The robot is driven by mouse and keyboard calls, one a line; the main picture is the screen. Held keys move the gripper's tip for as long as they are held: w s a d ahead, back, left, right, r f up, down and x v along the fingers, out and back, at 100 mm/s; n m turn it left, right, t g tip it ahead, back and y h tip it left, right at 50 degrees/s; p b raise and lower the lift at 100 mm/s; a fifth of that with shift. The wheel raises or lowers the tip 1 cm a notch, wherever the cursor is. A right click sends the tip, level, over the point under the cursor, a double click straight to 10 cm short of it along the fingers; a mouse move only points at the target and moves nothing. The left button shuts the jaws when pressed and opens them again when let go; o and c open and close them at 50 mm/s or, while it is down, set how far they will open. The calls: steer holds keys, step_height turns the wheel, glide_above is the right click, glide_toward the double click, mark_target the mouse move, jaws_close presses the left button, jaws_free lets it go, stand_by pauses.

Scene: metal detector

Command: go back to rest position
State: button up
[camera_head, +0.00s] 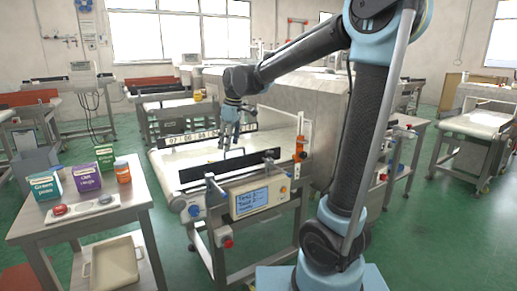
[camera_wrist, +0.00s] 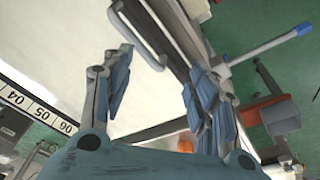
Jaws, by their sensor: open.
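My gripper (camera_head: 228,143) hangs at the end of my arm above the white conveyor belt (camera_head: 185,163) of the metal detector. In the wrist view my gripper (camera_wrist: 155,78) has its two fingers spread apart, with nothing between the tips. The metal detector's large grey housing (camera_head: 315,110) stands right of the gripper. Its display panel (camera_head: 252,199) faces the front.
A side table (camera_head: 130,195) at left holds a green box (camera_head: 45,186), purple box (camera_head: 87,177), another green box (camera_head: 104,156), orange jar (camera_head: 122,170) and a button panel (camera_head: 85,211). A beige tray (camera_head: 113,263) sits below. A black rail (camera_head: 215,172) edges the belt.

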steer(key=s+d+f+m+t+h, duration=0.1)
steer(key=s+d+f+m+t, duration=0.3)
steer(key=d, duration=0.6)
steer(key=s+d+r+m, duration=0.15)
steer(key=d+m, duration=0.35)
steer(key=d, duration=0.5)
steer(key=s+d+f+m+t+h, duration=0.1)
steer(key=s+d+f+m+t, duration=0.25)
steer(key=d, duration=0.65)
steer(key=s+f+m+g, duration=0.1)
steer(key=s+f+g, duration=0.5)
steer(key=s+f, duration=0.4)
steer(key=s, duration=0.5)
steer(key=shift+s+d, duration=0.2)
steer(key=shift+d, duration=0.1)
steer(key=shift+f+m+g, duration=0.1)
steer(key=shift+m+g, duration=0.15)
steer(key=shift+w+f, duration=0.2)
steer(key=shift+w, duration=0.25)
